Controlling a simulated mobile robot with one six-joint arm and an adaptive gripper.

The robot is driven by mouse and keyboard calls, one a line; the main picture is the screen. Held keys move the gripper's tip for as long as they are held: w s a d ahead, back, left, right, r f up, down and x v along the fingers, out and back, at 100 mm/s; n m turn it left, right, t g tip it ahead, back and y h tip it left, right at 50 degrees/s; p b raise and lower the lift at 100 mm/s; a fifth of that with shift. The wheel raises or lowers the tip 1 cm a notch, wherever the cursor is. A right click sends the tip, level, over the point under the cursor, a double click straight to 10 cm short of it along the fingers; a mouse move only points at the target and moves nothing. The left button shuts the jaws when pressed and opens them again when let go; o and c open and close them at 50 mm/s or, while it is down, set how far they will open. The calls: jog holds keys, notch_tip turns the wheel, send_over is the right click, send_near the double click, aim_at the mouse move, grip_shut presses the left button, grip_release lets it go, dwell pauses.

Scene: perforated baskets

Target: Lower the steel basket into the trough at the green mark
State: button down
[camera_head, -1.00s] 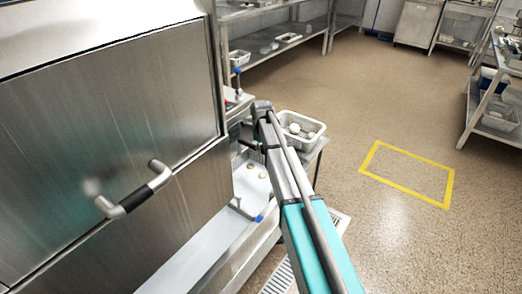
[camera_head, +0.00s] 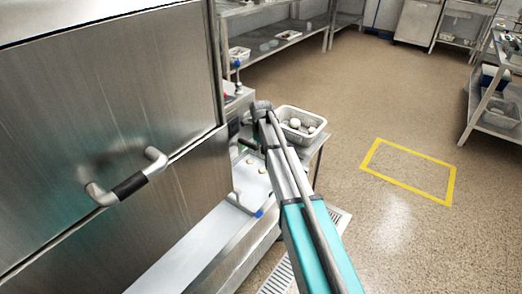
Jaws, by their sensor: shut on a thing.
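My gripper is not in view. My arm reaches forward from the bottom right, and its far end is hidden behind its own links beside the steel machine. No steel basket shows for certain in the gripper's grasp. A light grey basket (camera_head: 315,114) with several pale round things stands on a small steel table just right of my arm. A long steel trough or channel (camera_head: 190,249) runs along the front of the machine, left of my arm. A few small round things lie at its far end. I cannot see a green mark.
A steel machine (camera_head: 90,110) with a bar handle (camera_head: 127,187) fills the left. A lever with a blue tip (camera_head: 258,212) stands over the channel. A yellow floor outline (camera_head: 408,171) lies right on open floor. Shelves line the back and right.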

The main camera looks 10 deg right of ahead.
jog(key=shift+f+b, duration=0.65)
jog(key=shift+f, duration=0.05)
dwell(0.9)
jog(key=shift+c, duration=2.2)
grip_release()
jog(key=shift+r, duration=0.2)
notch_tip(320, 180, up, 20)
jog(key=p, duration=2)
jog(key=shift+p, duration=0.35)
jog(key=shift+r, duration=0.15)
